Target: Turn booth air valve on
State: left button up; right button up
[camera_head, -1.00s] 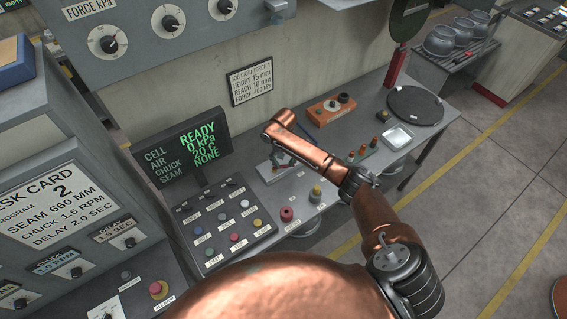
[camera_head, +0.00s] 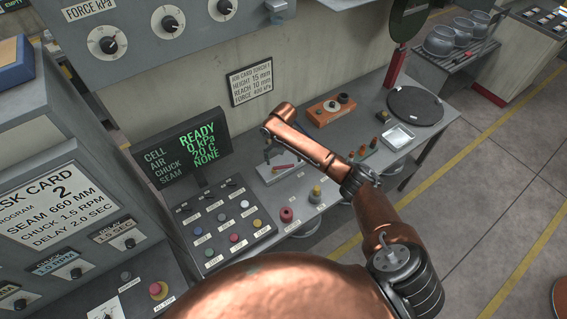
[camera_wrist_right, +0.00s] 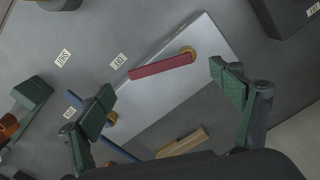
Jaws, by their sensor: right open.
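A red lever (camera_wrist_right: 160,68) on a brass pivot lies across a pale plate (camera_wrist_right: 205,38) in the right wrist view. A blue lever (camera_wrist_right: 120,152) with a yellow pivot is partly hidden behind the left finger. I cannot tell from labels which lever is the booth air valve. In the head view the plate (camera_head: 268,177) and red lever (camera_head: 283,167) sit on the bench, below my copper right arm. My right gripper (camera_wrist_right: 163,98) is open, its green-padded fingers apart and empty, with the red lever ahead of the gap. My left gripper is not in view.
A display (camera_head: 183,148) reads READY and 0 kPa for air. A button panel (camera_head: 222,222) stands left of the plate. A red knob (camera_head: 287,215) and a yellow-topped knob (camera_head: 315,194) are in front.

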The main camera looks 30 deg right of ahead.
aim_at(284, 166)
notch_tip(284, 166, up, 9)
dwell(0.3)
